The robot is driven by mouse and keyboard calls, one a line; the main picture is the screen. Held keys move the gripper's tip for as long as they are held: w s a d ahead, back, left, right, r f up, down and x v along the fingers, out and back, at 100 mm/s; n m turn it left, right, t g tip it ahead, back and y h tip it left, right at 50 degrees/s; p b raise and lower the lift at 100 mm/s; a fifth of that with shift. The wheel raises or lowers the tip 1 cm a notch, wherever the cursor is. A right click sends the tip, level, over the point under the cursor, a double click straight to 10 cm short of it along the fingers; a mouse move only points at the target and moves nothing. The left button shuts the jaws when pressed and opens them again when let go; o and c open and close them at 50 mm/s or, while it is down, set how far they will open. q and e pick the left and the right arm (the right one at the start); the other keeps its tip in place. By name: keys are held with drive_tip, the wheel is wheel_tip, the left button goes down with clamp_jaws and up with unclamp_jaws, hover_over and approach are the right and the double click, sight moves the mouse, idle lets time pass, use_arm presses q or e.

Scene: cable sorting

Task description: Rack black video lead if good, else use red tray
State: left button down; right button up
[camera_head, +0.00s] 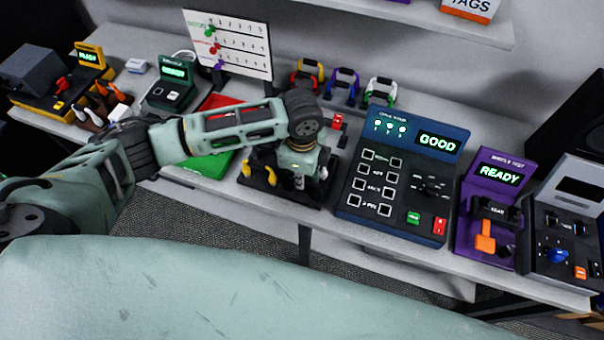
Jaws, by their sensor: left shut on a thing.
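My left arm reaches in from the left, and my left gripper (300,178) points down over a black mat or stand (262,188) at the table's front edge. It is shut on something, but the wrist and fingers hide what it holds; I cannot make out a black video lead. A red tray (218,102) lies behind my forearm, partly hidden. The blue cable tester (407,180) to the right of the gripper shows GOOD on its green display. My right gripper is not in view.
A green tray (207,167) lies under my forearm. A purple tester (490,205) showing READY and a grey device (565,220) stand at the right. A board with coloured pins (230,45) stands behind. Yellow (92,58) and dark (172,85) stations showing READY are at left.

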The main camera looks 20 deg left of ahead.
use_arm(q)
drive_tip(key=c, duration=1.7)
unclamp_jaws()
drive_tip(key=shift+o, duration=0.2)
drive_tip(key=o, duration=0.6)
drive_tip(key=shift+c, duration=0.2)
drive_tip(key=shift+r, duration=0.1)
wheel_tip(320, 180, up, 3)
drive_tip(key=p, duration=0.3)
drive_tip(key=shift+r+p, duration=0.3)
drive_tip(key=shift+r, duration=2.1)
